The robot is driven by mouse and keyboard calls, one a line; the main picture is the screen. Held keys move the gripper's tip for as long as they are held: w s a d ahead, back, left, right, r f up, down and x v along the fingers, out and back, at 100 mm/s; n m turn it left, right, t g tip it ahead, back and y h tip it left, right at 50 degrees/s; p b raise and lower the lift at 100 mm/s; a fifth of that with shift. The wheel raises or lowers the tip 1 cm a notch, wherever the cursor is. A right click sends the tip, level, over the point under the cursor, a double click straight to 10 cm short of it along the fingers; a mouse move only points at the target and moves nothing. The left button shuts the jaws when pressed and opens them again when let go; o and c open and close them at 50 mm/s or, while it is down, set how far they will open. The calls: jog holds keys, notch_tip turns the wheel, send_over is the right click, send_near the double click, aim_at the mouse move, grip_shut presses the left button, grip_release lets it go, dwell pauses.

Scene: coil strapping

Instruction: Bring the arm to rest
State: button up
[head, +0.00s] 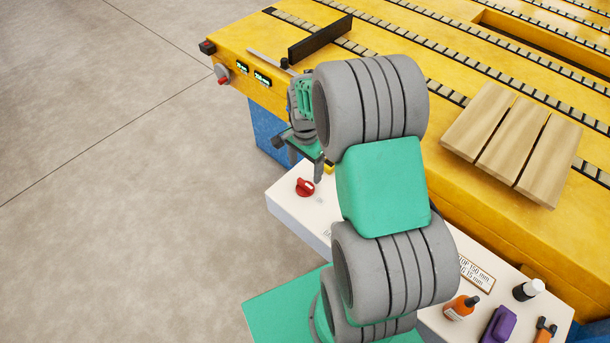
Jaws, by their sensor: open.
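My arm, in green and grey, rises from the bottom of the head view and bends toward the yellow machine (240,45). My gripper (306,168) hangs at the left of the arm, pointing down, with its fingers apart and nothing seen between them. It is over the back left end of a white bench top (285,199). A red knob-like part (305,187) is just below the fingers in the picture; whether they touch it I cannot tell. The arm hides part of the bench and the machine's edge.
An orange bottle (460,308), a white-and-black bottle (528,290), a purple item (498,324) and an orange-and-black tool (544,330) are on the bench's right end, near a label plate (477,274). Wooden boards (512,140) lie on the machine. A black upright plate (320,37) stands behind. The left floor is clear.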

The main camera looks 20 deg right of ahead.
jog(key=shift+r, duration=0.2)
jog(key=shift+s+n, duration=0.1)
jog(key=shift+n, duration=0.9)
jog(key=shift+s+f+n, duration=0.1)
jog(key=shift+s+n, duration=0.15)
jog(key=shift+n, duration=0.65)
jog(key=s+n, duration=0.1)
jog(key=s, duration=0.1)
jog(key=s+a+f+n+g, duration=0.1)
jog(key=s, duration=0.1)
jog(key=s+f+n+g, duration=0.1)
jog(key=s+n, duration=0.1)
jog(key=s, duration=0.1)
jog(key=shift+a+f, duration=0.1)
jog(key=shift+a, duration=0.25)
jog(key=s+a+r+n+t, duration=0.1)
jog(key=s+a+r+n, duration=0.3)
jog(key=s+r, duration=0.4)
jog(key=w+a+r+n+t, duration=0.1)
jog(key=a+r+t, duration=0.1)
jog(key=r, duration=0.3)
jog(key=w+a+r+n+t, duration=0.1)
jog(key=w+a+r+t, duration=0.1)
jog(key=r, duration=0.4)
jog(key=shift+w+a+r, duration=0.15)
